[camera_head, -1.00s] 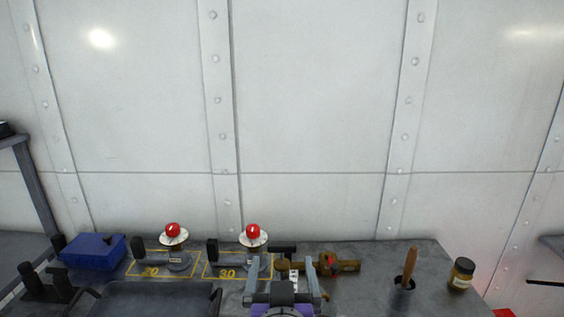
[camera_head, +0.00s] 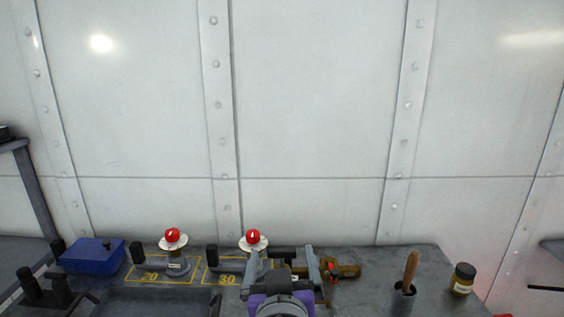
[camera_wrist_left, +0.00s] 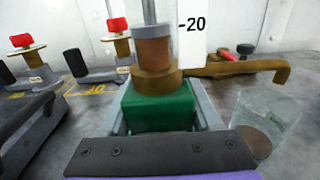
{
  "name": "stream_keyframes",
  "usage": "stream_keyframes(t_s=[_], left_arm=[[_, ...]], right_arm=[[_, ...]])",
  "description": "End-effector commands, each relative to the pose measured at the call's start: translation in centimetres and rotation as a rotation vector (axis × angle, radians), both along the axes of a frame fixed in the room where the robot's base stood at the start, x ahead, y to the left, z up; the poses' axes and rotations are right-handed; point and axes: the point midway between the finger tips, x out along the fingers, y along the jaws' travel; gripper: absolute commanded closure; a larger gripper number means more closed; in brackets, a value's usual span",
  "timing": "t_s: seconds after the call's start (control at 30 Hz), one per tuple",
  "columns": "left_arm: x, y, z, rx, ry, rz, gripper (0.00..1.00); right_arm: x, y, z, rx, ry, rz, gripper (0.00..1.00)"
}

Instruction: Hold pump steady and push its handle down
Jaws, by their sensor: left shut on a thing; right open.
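The pump shows close up in the left wrist view, with a green body (camera_wrist_left: 160,108), a brown collar and cylinder, an upright metal rod and a brown spout (camera_wrist_left: 235,69) pointing right. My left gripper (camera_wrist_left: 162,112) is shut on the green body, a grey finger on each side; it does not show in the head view. In the head view the pump's black crossbar handle (camera_head: 282,253) stands at the bench's middle. My right gripper (camera_head: 281,268) is open in front of it, one finger towards each end. Whether the fingers touch the handle cannot be told. My gripper hides the pump below.
Two red-knobbed stands (camera_head: 173,240) (camera_head: 253,240) stand on yellow-marked spots at the left. A brown-handled tool (camera_head: 410,268) and a jar (camera_head: 463,278) stand right. A clear glass (camera_wrist_left: 268,115) is beside the pump.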

Motion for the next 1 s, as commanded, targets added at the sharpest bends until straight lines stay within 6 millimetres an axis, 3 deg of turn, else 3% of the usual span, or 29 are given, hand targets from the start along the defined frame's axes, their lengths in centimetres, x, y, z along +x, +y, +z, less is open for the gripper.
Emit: stream_keyframes(t_s=[0.17,1.0], left_arm=[[0.0,0.0,0.0,0.000,0.000,0.000,1.00],[0.0,0.0,0.0,0.000,0.000,0.000,1.00]], right_arm=[[-0.3,0.0,-0.6,-0.325,-0.010,0.046,0.00],[-2.3,0.1,-4.0,-2.294,-0.036,0.254,0.00]])
